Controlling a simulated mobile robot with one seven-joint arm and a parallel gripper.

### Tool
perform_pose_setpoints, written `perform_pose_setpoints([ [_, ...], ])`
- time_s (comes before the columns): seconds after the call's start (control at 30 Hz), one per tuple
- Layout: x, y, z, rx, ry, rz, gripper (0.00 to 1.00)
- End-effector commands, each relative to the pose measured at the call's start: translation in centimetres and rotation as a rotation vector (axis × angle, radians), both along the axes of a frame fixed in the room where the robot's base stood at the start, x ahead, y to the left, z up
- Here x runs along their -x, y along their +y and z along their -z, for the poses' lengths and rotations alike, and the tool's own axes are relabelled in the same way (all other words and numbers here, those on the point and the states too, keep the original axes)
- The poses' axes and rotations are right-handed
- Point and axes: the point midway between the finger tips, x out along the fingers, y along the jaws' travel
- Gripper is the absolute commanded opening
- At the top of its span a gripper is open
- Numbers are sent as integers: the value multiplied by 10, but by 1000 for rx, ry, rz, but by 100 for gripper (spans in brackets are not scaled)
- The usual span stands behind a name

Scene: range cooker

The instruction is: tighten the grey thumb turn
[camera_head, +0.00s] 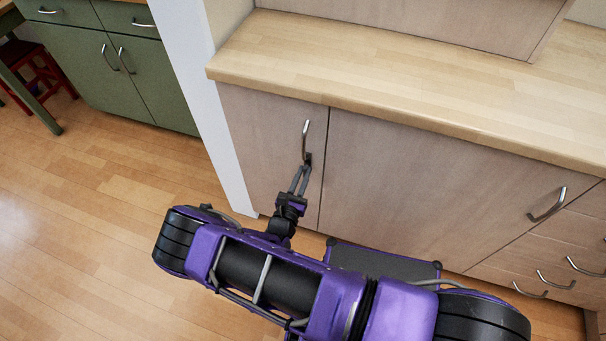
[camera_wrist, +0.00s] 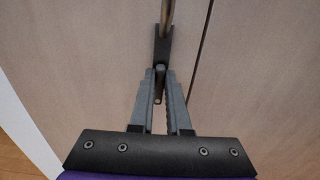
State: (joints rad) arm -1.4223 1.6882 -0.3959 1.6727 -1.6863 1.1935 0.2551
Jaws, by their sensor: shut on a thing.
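I see no grey thumb turn that I can make out in either view. My gripper (camera_head: 307,161) is at the lower end of an upright metal bar handle (camera_head: 305,138) on the left cabinet door (camera_head: 262,150). A short rounded end of metal shows between the fingers below the tips. The fingertips hide part of the handle. The door looks closed, with a narrow dark seam to its right.
A wooden countertop (camera_head: 400,75) overhangs the doors. A wide door (camera_head: 420,190) with its own handle (camera_head: 547,204) and several drawers (camera_head: 560,258) are to the right. A white panel edge (camera_head: 205,95) stands at the left.

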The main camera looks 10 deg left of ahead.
Motion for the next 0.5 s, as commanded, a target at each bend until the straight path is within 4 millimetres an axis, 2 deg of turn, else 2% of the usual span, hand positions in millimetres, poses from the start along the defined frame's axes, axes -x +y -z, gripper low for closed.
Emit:
perform_pose_setpoints([
  [0.5, 0, -1, -1, -57, -4, 0, 0],
])
